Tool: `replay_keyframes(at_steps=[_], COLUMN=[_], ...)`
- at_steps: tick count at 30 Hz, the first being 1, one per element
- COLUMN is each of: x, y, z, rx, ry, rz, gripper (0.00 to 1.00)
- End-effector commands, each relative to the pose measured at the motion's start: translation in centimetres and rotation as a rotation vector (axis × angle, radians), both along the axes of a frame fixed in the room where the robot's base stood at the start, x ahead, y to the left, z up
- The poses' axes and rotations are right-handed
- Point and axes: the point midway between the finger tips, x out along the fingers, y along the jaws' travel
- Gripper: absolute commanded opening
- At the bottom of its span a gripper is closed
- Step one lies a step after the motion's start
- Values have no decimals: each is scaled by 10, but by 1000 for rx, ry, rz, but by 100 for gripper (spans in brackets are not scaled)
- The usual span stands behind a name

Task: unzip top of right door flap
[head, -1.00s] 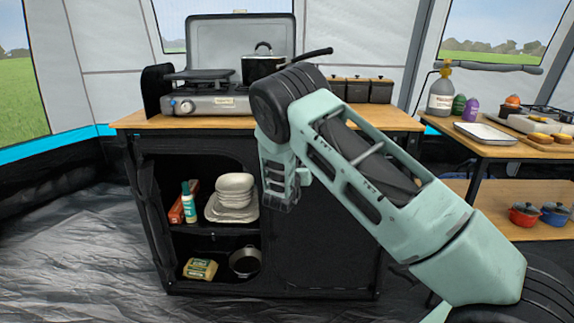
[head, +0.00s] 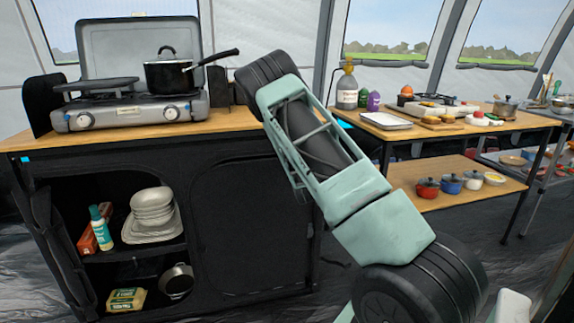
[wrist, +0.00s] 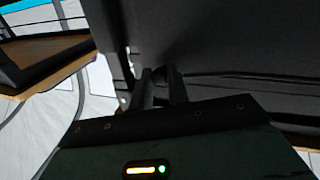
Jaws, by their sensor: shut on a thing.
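The right door flap (head: 245,235) is a black fabric panel on the cabinet front, beside the open left compartment. It covers its opening, and a curved seam runs along its top. My arm hides its upper right part and my gripper in the head view. In the wrist view my gripper (wrist: 161,82) has its two dark fingers against the black cabinet fabric (wrist: 225,40). They are closed on a small dark thing, likely the zipper pull, which is too dark to make out clearly.
The wooden cabinet top (head: 215,125) carries a stove (head: 130,105) and a black pot (head: 168,76) whose handle points towards my arm. The open left compartment holds dishes (head: 152,215). A second table (head: 475,137) stands at the right. Dark floor lies between them.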

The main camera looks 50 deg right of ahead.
Motion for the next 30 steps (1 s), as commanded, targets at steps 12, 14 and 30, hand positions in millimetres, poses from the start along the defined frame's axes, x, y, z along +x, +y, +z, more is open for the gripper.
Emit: replay_keyframes(at_steps=[12, 14, 30], x=[-10, -10, -11], y=[-14, -14, -11], z=[-1, -1, 0], rx=[1, 0, 1], ry=[2, 2, 1], rz=[-3, -4, -1], gripper=[0, 0, 40])
